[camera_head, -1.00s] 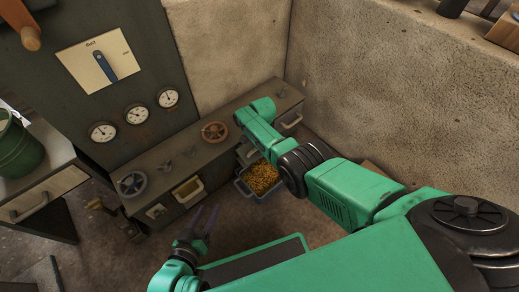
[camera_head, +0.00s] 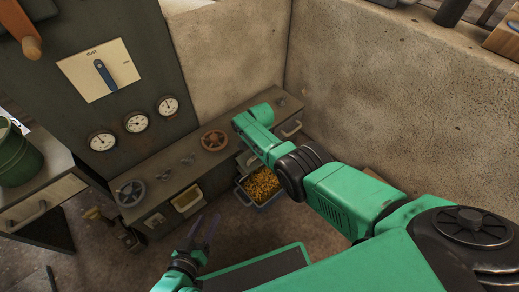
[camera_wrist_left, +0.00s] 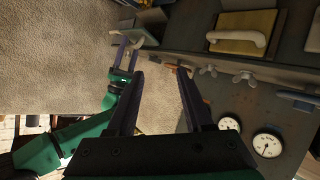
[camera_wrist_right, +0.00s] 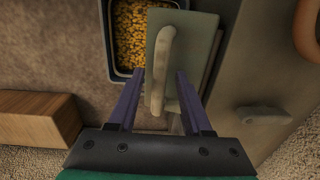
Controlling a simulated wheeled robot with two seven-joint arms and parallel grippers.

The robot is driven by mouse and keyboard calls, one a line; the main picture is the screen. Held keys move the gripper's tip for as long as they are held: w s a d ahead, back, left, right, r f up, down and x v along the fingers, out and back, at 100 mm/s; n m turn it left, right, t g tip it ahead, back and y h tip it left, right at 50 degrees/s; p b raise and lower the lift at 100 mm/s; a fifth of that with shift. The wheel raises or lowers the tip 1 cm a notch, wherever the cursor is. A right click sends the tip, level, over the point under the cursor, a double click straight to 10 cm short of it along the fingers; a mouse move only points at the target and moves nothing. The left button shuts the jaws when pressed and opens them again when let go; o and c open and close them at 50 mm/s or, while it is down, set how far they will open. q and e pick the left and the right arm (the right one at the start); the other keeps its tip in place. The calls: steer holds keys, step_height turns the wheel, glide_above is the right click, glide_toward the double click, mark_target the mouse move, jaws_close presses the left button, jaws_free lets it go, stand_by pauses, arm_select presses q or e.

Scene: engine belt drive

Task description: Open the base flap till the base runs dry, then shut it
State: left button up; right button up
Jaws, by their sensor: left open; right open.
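The base flap (camera_wrist_right: 190,55) is a grey-green plate with a pale bar handle (camera_wrist_right: 158,70) at the foot of the machine. It overlaps the bin's edge in the right wrist view; how far it stands open I cannot tell. A blue-grey bin (camera_head: 262,205) with yellow pellets (camera_head: 261,184) sits on the floor below it. The pellets also show in the right wrist view (camera_wrist_right: 132,40). My right gripper (camera_wrist_right: 160,80) is open, its fingers either side of the handle; my arm hides it in the head view. My left gripper (camera_head: 208,228) is open and empty, left of the bin.
The machine's low bench carries two handwheels (camera_head: 214,140) (camera_head: 130,193) and wing nuts. A yellowish hatch with a handle (camera_head: 188,199) is in its front. Three gauges (camera_head: 137,122) and a dial plate (camera_head: 101,70) are above. A wooden block (camera_wrist_right: 38,118) lies near my right gripper.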

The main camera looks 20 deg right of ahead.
step_height(320, 180, up, 4)
steer(key=p, duration=0.3)
steer(key=shift+s+f+p, duration=0.1)
steer(key=shift+p, duration=0.2)
steer(key=shift+r, duration=0.2)
step_height(320, 180, up, 3)
steer(key=p, duration=0.3)
steer(key=shift+r, duration=0.15)
arm_select(q)
steer(key=s+a+r+g+y+p, duration=0.5)
steer(key=a+r+g, duration=0.4)
steer(key=a+r, duration=0.4)
step_height(320, 180, down, 7)
steer(key=a+y, duration=0.1)
steer(key=shift+a+g, duration=0.25)
steer(key=shift+g, duration=0.15)
arm_select(e)
step_height(320, 180, up, 7)
steer(key=shift+s, duration=0.15)
